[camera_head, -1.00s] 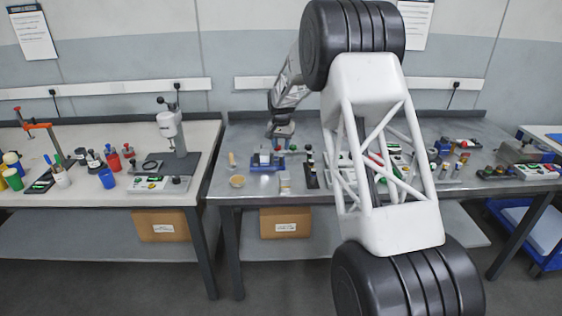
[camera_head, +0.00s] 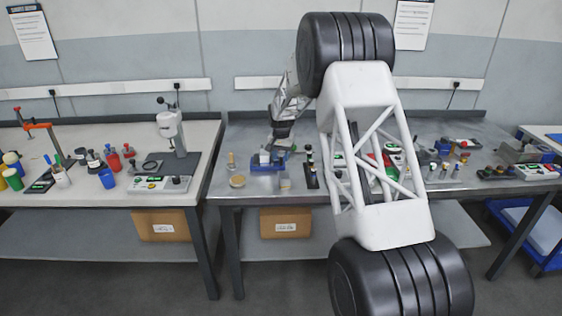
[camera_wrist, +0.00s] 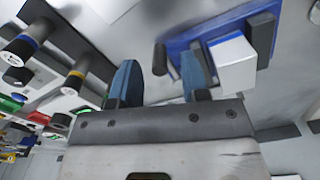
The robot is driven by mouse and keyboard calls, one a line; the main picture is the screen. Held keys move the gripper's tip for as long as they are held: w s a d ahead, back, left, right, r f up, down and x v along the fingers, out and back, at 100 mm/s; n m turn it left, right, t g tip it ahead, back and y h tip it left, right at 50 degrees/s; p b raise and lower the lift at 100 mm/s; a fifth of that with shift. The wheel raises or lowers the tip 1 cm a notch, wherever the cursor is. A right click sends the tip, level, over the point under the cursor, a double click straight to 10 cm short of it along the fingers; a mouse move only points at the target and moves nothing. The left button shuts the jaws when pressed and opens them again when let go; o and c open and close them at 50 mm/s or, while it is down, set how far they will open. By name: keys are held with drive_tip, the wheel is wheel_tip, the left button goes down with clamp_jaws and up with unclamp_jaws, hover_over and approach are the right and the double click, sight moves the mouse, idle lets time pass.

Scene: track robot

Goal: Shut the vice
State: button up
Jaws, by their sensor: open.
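The vice (camera_head: 261,166) is a small blue device on the grey metal bench. In the wrist view, the vice (camera_wrist: 207,40) shows a blue body, a dark grey jaw at its right end, and a dark crossbar at its left end. A pale block (camera_wrist: 235,64) sits by the dark jaw; I cannot tell whether the jaws touch it. My gripper (camera_wrist: 160,84) is open, with two blue fingers and nothing seen between them. Its right finger overlaps the vice's left part in the picture; contact cannot be told. In the head view my gripper (camera_head: 275,144) is just above the vice.
My arm hides part of the bench's middle. The wrist view shows several black-capped cylinders (camera_wrist: 76,76) at left.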

drive_tip(key=shift+f, duration=1.2)
clamp_jaws()
